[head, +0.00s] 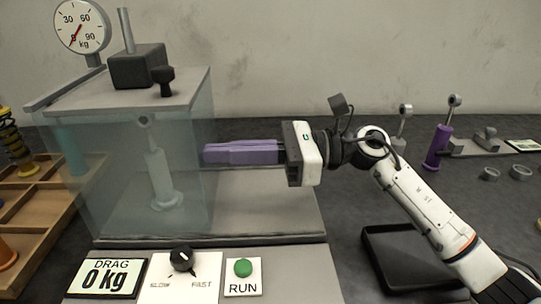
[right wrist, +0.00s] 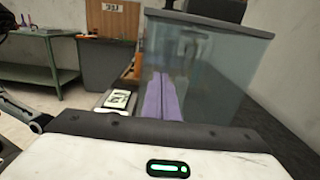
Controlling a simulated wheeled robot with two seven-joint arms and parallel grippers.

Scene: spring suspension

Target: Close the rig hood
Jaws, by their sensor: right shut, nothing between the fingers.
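The rig hood (head: 95,190) is a clear bluish box under a grey top plate, on the left part of the rig base in the head view. A pale damper with a ring at its top (head: 158,175) stands upright behind the clear panel. My right gripper (head: 206,153) has purple fingers, shut and empty, pointing left at the hood's right side. The right wrist view shows the fingers (right wrist: 161,84) in front of the hood's clear panel (right wrist: 212,75); I cannot tell whether they touch it. My left gripper is out of view.
A dial gauge (head: 82,26) rises at the back left. In front are the DRAG display (head: 106,279), a speed knob (head: 182,259) and a green RUN button (head: 243,268). A wooden compartment tray (head: 50,225) lies left, a black tray (head: 385,265) right. Bare base (head: 270,210) lies below my gripper.

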